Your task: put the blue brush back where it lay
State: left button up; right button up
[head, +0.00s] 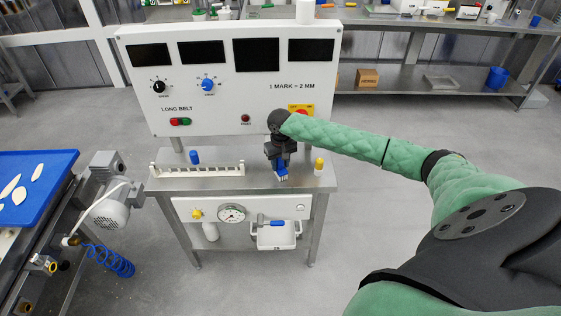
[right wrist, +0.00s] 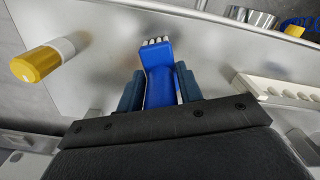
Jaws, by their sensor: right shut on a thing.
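The blue brush (head: 281,167) is in my right gripper (head: 281,155), over the right part of the steel table top (head: 226,181) in the head view. In the right wrist view the brush (right wrist: 158,75) sits between the two dark fingers of the right gripper (right wrist: 159,92), with its pale bristles pointing away from the gripper. The gripper is shut on the brush's blue body. I cannot tell whether the bristles touch the table top. My left gripper is not in view.
A white notched rack (head: 215,169) lies left of the brush, with a blue object (head: 195,157) by it. A yellow-capped white bottle (head: 319,167) stands close to the right. The control panel (head: 230,100) rises behind.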

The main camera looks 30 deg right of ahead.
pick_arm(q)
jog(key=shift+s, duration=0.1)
pick_arm(e)
jog(key=shift+f, duration=0.1)
jog(key=o, duration=1.1)
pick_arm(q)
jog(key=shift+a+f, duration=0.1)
pick_arm(e)
jog(key=shift+r, duration=0.4)
notch_tip(320, 180, up, 10)
jog(key=b, duration=0.3)
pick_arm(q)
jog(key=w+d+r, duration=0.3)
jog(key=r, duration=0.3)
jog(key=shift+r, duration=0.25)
pick_arm(e)
jog(key=shift+r, duration=0.7)
jog(key=shift+s+f, duration=0.1)
